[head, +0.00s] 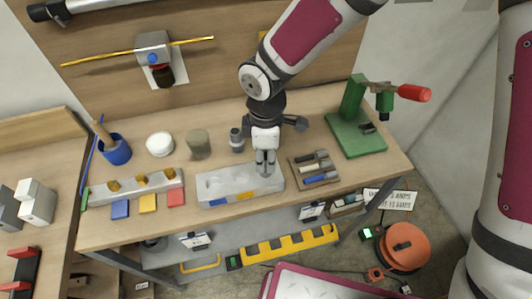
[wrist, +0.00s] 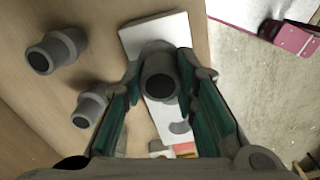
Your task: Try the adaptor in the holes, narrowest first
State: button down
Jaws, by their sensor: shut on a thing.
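My gripper (head: 265,166) is over the right end of a pale grey block with holes (head: 218,186), which lies near the bench's front edge. In the wrist view my gripper (wrist: 160,68) is shut on a grey round adaptor (wrist: 159,80) with a dark bore, held between the teal-padded fingers. The block's front carries blue and yellow labels, and red and yellow ones show in the wrist view. The adaptor's lower end is hidden, so I cannot tell whether it sits in a hole.
Two grey fittings (wrist: 58,50) (wrist: 91,105) stand beside the block. A rack with brass-coloured pieces (head: 133,188) is left of it, a tool tray (head: 314,169) right, and a green press (head: 355,136) farther right. A blue cup (head: 116,151) and white jar (head: 160,144) stand behind.

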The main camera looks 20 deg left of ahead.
jog(key=shift+f+b, duration=0.4)
jog(key=shift+f, duration=0.5)
jog(key=c, duration=1.2)
grip_release()
notch_tip(320, 180, up, 12)
